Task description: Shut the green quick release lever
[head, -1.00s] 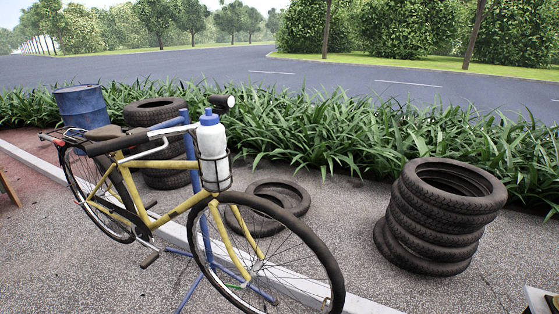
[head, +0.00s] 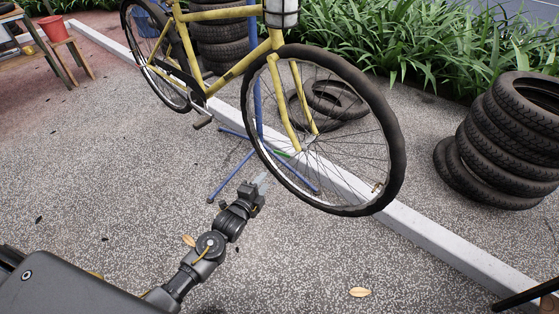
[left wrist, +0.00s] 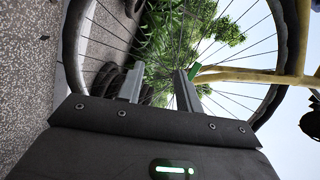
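The green quick release lever (head: 281,153) is a small green piece at the front wheel hub of the yellow bicycle (head: 286,105), low on the fork. In the left wrist view the green lever (left wrist: 196,71) stands out beside the fork end, just right of the right-hand fingertip. I cannot tell whether they touch. My left gripper (head: 263,183) is below and left of the hub in the head view, pointing at the wheel. Its two fingers are apart with nothing between them, as the left wrist view (left wrist: 159,72) shows. My right gripper is not in view.
The front wheel (head: 396,150) and a blue stand (head: 232,178) are close to my left gripper. A pale kerb (head: 420,232) runs behind. Stacked tyres (head: 510,130) stand at the right, a red bucket (head: 54,30) at the far left. The paving in front is clear.

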